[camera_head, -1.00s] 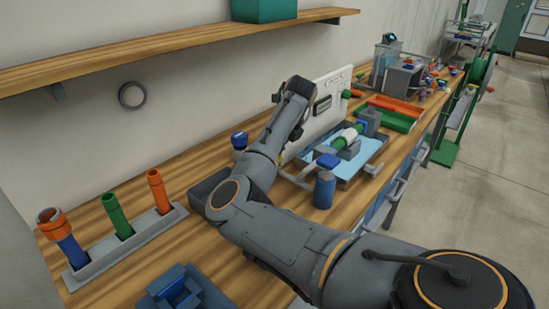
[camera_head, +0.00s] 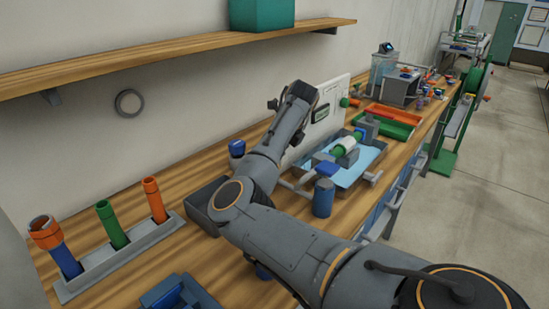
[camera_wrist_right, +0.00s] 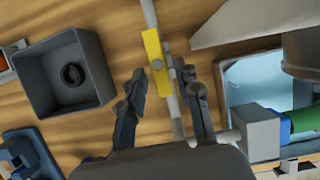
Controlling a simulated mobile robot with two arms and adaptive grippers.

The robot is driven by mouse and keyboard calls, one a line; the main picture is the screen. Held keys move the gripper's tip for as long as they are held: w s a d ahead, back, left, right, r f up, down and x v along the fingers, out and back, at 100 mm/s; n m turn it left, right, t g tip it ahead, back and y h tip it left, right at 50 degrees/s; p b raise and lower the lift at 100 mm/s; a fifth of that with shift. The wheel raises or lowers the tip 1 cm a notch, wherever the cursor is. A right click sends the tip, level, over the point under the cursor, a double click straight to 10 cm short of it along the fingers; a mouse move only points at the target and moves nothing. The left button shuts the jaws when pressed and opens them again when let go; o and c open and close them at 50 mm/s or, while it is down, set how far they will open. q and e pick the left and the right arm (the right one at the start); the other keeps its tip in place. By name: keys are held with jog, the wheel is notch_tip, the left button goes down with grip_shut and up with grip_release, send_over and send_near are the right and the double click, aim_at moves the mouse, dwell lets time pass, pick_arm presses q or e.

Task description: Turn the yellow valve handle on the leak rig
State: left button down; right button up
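The yellow valve handle (camera_wrist_right: 155,55) shows in the right wrist view as a flat bar on a thin grey pipe (camera_wrist_right: 170,93) above the wooden bench. My right gripper (camera_wrist_right: 167,80) is open, with one dark finger on each side of the pipe. The handle lies between and just beyond the fingertips, and I see no clear contact. In the head view my right arm reaches over the bench towards the white panel (camera_head: 337,97) of the rig and hides the handle. My left gripper is not in view.
A dark open box (camera_wrist_right: 97,78) holding a black ring stands left of the gripper. A blue-lined tray (camera_head: 355,178) with green and grey fittings is on the right. A blue cylinder (camera_head: 323,198) stands near the bench edge. A pipe rack (camera_head: 150,236) is at left, under a shelf (camera_head: 150,52).

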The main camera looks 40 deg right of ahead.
jog(key=shift+r, duration=0.1)
jog(key=v, duration=1.2)
